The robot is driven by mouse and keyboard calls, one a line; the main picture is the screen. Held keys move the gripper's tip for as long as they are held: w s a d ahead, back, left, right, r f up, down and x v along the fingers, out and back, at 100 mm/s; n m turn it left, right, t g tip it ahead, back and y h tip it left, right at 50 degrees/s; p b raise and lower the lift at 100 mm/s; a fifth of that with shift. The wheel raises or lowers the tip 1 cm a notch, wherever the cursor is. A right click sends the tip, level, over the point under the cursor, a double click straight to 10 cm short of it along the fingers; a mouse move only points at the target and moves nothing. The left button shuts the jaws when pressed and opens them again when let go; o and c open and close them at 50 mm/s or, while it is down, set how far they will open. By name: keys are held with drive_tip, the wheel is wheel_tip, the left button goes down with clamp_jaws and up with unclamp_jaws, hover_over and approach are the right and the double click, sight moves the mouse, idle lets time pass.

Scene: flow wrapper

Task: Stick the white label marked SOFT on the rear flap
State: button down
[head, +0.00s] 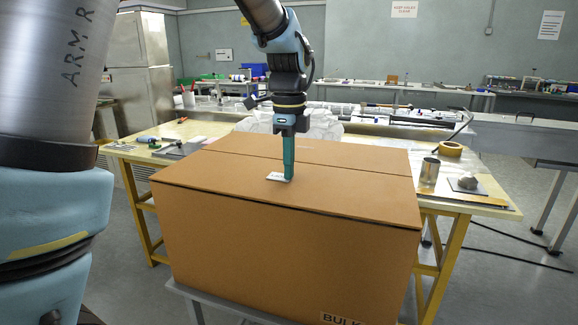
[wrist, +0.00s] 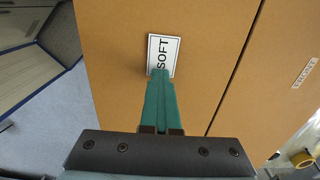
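The white label marked SOFT (wrist: 163,50) is at my fingertips over the near flap (wrist: 120,60) of the large cardboard box. In the head view the label (head: 277,177) sticks out to the left of the fingertips. My gripper (head: 289,178) points straight down, its teal fingers together on the label's edge; in the wrist view the fingertips (wrist: 160,74) cover its lower end. I cannot tell whether the label touches the cardboard. The rear flap (head: 340,149) lies beyond the seam, and to the right of it in the wrist view (wrist: 270,90).
A small marking (wrist: 304,73), too small to read surely, shows on the rear flap in the wrist view. Behind the box is a yellow-edged table with a can (head: 429,171), a tape roll (head: 450,149) and tools. The rear flap's top looks otherwise clear.

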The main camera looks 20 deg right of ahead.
drive_tip(key=c, duration=1.1)
unclamp_jaws()
drive_tip(key=shift+o, duration=0.3)
drive_tip(key=o, duration=0.4)
wheel_tip(320, 180, up, 8)
drive_tip(key=p, duration=0.7)
